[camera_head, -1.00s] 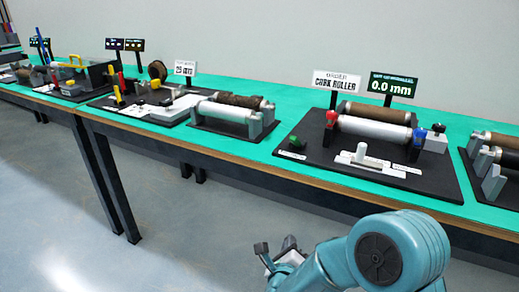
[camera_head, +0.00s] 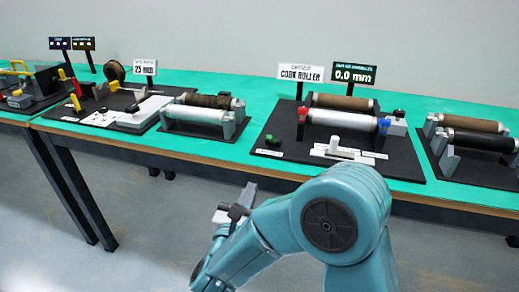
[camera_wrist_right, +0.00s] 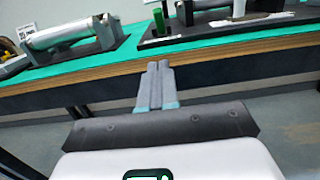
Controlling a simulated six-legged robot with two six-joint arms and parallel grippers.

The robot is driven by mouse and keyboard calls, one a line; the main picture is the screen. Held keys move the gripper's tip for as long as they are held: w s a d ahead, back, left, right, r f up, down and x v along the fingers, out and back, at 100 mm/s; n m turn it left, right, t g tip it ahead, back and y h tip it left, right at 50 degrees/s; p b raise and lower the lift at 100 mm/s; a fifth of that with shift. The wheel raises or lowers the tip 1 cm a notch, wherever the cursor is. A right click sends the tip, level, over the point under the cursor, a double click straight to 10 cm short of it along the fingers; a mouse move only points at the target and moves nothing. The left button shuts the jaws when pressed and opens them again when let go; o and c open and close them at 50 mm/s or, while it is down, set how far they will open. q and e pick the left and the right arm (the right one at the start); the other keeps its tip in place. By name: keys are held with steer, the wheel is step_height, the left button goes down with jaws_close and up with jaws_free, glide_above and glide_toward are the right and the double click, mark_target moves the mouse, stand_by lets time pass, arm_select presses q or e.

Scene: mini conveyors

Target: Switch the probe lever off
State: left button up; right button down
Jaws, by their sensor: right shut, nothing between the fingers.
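A black station (camera_head: 395,160) under the "CORK ROLLER" and "0.0 mm" signs carries a white upright lever-like piece (camera_head: 335,144) on a pale plate at its front. I cannot tell whether this is the probe lever or what position it is in. A red part (camera_head: 302,113) and a blue part (camera_head: 383,125) sit at the ends of the silver roller. My right gripper (camera_head: 247,195) is in front of the table edge, below the station's left side and apart from everything. In the right wrist view its fingers (camera_wrist_right: 159,68) are together and empty. My left gripper is out of view.
A green knob (camera_head: 271,140) stands at the station's front left; it also shows in the right wrist view (camera_wrist_right: 159,22). A roller stand (camera_head: 202,115) lies to the left, another (camera_head: 470,140) to the right. The table's wooden edge (camera_wrist_right: 110,74) lies beyond my fingertips.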

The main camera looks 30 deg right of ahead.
steer(key=p, duration=0.1)
glide_toward(269, 140)
steer(key=w+d+f, duration=0.2)
steer(key=shift+d+f, duration=0.15)
steer(key=shift+f, duration=0.25)
steer(key=r, duration=0.1)
steer(key=w+d+r, duration=0.1)
steer(key=d+r+p, duration=0.1)
steer(key=shift+w, duration=0.35)
steer(key=shift+w+d, duration=0.1)
steer(key=shift+w, duration=0.1)
steer(key=shift+r, duration=0.1)
steer(key=shift+r+g+y, duration=0.3)
